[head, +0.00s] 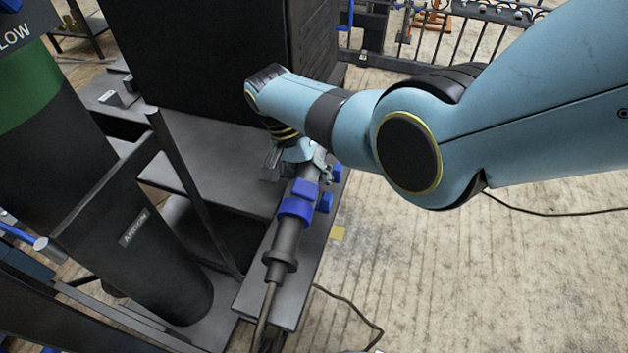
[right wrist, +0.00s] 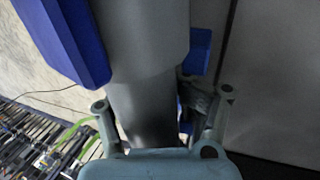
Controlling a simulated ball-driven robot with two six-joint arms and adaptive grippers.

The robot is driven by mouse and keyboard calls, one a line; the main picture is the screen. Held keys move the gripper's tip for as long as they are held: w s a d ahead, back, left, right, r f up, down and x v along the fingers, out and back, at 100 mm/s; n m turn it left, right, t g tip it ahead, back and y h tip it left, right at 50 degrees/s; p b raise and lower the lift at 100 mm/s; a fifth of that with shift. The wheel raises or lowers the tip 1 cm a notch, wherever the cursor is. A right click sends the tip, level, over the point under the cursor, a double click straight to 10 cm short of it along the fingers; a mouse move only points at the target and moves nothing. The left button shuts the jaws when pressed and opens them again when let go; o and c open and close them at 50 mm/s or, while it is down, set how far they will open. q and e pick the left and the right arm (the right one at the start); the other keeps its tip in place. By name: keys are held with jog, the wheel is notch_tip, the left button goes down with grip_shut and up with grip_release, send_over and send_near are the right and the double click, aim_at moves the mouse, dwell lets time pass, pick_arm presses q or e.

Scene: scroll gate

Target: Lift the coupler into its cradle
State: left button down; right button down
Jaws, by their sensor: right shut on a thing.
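The coupler (head: 287,236) is a dark grey cylinder with blue collars, lying lengthwise along a narrow grey ledge. A thinner rod or hose leaves its near end. My right gripper (head: 304,157) reaches down over the coupler's far part and is shut on it; the arm hides part of the grip. In the right wrist view, the right gripper (right wrist: 163,108) has a finger on each side of the grey coupler body (right wrist: 143,100). Blue blocks (head: 325,202) sit beside the coupler on the right; I cannot tell whether they belong to the cradle. My left gripper is not in view.
A large black cabinet (head: 215,60) stands behind the grip. A dark column with a green band (head: 30,85) and a dark upright post (head: 190,180) stand to the left. The ledge (head: 258,290) ends at open floor (head: 450,280), where black cables lie.

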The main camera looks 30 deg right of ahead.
jog(key=shift+s+f, duration=0.5)
jog(key=shift+f, duration=0.15)
jog(key=c, duration=1.1)
grip_release()
jog(key=shift+d, duration=0.1)
jog(key=o, duration=0.9)
jog(key=shift+s, duration=0.1)
jog(key=shift+c, duration=0.2)
jog(key=shift+w+a+r, duration=0.2)
jog(key=shift+w+r, duration=0.05)
jog(key=shift+r, duration=0.2)
jog(key=v, duration=1.1)
jog(key=shift+d+r, duration=0.35)
jog(key=shift+r, duration=0.05)
jog(key=shift+w, duration=0.15)
